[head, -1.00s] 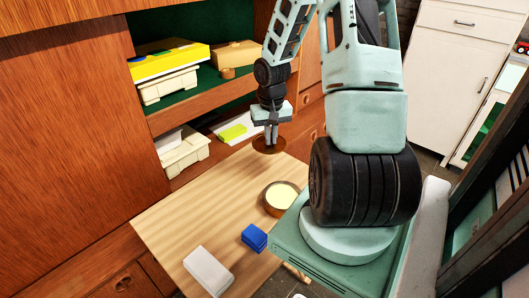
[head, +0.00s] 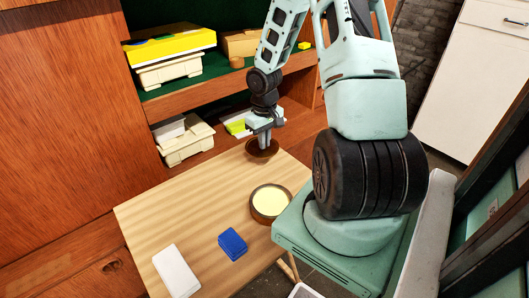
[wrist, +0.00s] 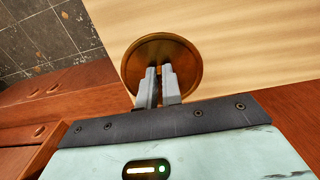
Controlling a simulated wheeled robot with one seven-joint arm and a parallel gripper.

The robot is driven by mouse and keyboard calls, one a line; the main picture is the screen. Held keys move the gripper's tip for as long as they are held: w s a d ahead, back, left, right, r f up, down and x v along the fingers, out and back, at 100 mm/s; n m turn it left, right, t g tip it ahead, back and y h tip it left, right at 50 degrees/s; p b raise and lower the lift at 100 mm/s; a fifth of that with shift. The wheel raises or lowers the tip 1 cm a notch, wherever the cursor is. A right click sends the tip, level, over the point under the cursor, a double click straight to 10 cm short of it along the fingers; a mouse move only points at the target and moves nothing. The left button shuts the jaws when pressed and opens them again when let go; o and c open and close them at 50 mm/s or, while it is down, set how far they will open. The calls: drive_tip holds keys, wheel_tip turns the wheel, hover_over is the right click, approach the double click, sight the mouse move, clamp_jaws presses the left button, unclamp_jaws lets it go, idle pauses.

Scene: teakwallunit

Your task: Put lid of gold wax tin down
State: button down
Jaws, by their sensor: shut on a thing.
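The lid (head: 262,150) is a round, brown-gold disc at the far end of the wooden table (head: 190,200). My gripper (head: 264,140) points down at it and is shut on it. In the wrist view the lid (wrist: 185,50) lies beneath the two grey fingers (wrist: 160,78), partly hidden by them, over the table's edge region. Whether it touches the table I cannot tell. The open tin (head: 270,202), with pale yellow wax inside a brown rim, stands on the table nearer to me, apart from the lid.
A blue block (head: 232,244) and a white block (head: 176,270) lie on the near part of the table. Behind, the wall unit's shelves hold a yellow box (head: 170,45) and cream bins (head: 186,142). The table's left middle is clear.

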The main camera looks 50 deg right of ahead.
drive_tip(key=shift+f+b, duration=0.35)
drive_tip(key=shift+f, duration=1.7)
drive_tip(key=shift+f, duration=0.2)
drive_tip(key=c, duration=1.6)
unclamp_jaws()
drive_tip(key=shift+o, duration=0.2)
drive_tip(key=shift+r, duration=0.1)
